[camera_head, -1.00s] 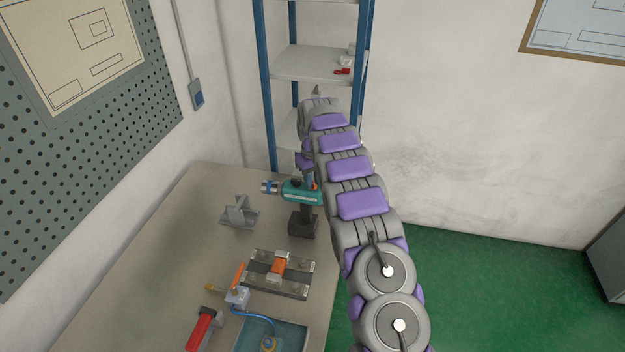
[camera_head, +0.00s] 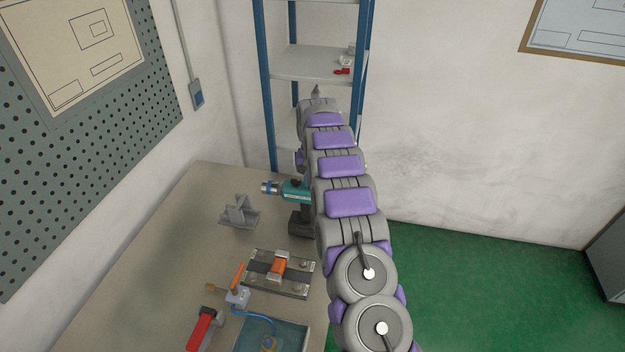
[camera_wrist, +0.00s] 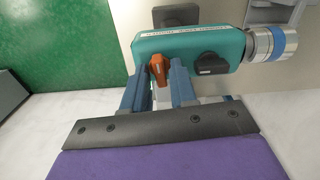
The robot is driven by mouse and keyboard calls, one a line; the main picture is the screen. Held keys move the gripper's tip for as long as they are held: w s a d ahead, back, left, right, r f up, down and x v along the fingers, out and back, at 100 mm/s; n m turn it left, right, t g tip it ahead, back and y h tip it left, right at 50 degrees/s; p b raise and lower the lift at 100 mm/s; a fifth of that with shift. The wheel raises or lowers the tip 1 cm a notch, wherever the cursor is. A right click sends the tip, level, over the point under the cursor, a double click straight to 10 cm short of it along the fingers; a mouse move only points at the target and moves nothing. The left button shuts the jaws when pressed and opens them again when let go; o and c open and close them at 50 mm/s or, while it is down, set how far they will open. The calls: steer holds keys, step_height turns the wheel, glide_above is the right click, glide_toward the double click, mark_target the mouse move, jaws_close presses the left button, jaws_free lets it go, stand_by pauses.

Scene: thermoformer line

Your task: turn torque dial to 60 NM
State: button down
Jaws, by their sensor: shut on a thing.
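A teal power drill (camera_head: 296,191) with a silver and blue chuck and a black base stands at the far right of the table, partly hidden by my arm. In the wrist view, the drill (camera_wrist: 190,50) has its chuck (camera_wrist: 272,44) at the right. An orange knob (camera_wrist: 158,70), which looks like the torque dial, sits on its near end. A black knob (camera_wrist: 209,63) is beside it. My gripper (camera_wrist: 160,76) is shut on the orange knob, with a blue-grey finger on each side. The dial's numbers cannot be read. The head view hides the gripper behind my arm.
On the table (camera_head: 185,240) are a grey bracket (camera_head: 239,212), a metal fixture with an orange block (camera_head: 278,265), a red-handled tool (camera_head: 202,328) and a blue-grey tray (camera_head: 290,335). A blue-framed shelf (camera_head: 310,65) stands behind. Green floor (camera_head: 480,290) is open at the right.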

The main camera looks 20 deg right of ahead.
steer(key=shift+m, duration=0.5)
steer(key=c, duration=1.2)
jaws_free()
steer(key=shift+o, duration=0.2)
steer(key=shift+r, duration=0.15)
step_height(320, 180, up, 17)
steer(key=p, duration=0.5)
steer(key=shift+a+p, duration=0.15)
steer(key=shift+p, duration=0.15)
